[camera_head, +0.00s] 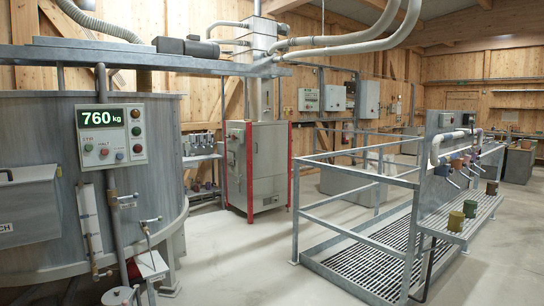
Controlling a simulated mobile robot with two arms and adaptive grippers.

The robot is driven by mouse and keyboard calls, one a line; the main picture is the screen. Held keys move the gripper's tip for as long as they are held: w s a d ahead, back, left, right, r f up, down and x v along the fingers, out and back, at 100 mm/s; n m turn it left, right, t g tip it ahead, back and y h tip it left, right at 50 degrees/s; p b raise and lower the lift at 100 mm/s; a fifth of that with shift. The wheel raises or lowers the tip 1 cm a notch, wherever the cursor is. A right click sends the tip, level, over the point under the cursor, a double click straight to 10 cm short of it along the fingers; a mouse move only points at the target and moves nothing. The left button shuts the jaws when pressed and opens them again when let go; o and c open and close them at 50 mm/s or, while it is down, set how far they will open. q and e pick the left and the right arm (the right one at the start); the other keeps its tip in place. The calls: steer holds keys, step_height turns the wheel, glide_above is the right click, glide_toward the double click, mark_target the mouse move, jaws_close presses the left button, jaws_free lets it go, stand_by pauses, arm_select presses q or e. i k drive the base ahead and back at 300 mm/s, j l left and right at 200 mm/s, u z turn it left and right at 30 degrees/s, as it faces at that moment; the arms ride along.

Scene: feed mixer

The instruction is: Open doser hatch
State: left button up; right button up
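A light grey box-like panel (28,205) is on the side of the big grey mixer tank (95,225), cut off by the left edge of the head view. Neither of my grippers shows in the head view.
A control box (110,134) reading 760 kg hangs on a pipe before the tank. A grey cabinet (268,165) with red posts stands at the back. A railed platform (370,262) with a bench of coloured cups (456,221) is at right. The floor between tank and platform is clear.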

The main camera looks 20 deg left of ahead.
mark_target(270, 142)
steer(key=i+j+u, duration=0.15)
steer(key=i+u, duration=0.15)
steer(key=i, duration=0.2)
steer(key=i+u, duration=0.25)
steer(key=i, duration=0.25)
steer(key=i+u, duration=0.1)
steer(key=i, duration=0.55)
steer(key=i+u, duration=0.1)
steer(key=i, duration=0.6)
steer(key=i+l+u, duration=0.1)
steer(key=i, duration=0.55)
steer(key=i+l+u, duration=0.1)
steer(key=i, duration=0.6)
steer(key=i+u, duration=0.25)
steer(key=i, duration=1.9)
steer(key=i+j, duration=0.1)
steer(key=i, duration=0.8)
steer(key=i+z, duration=0.1)
steer(key=i, duration=0.85)
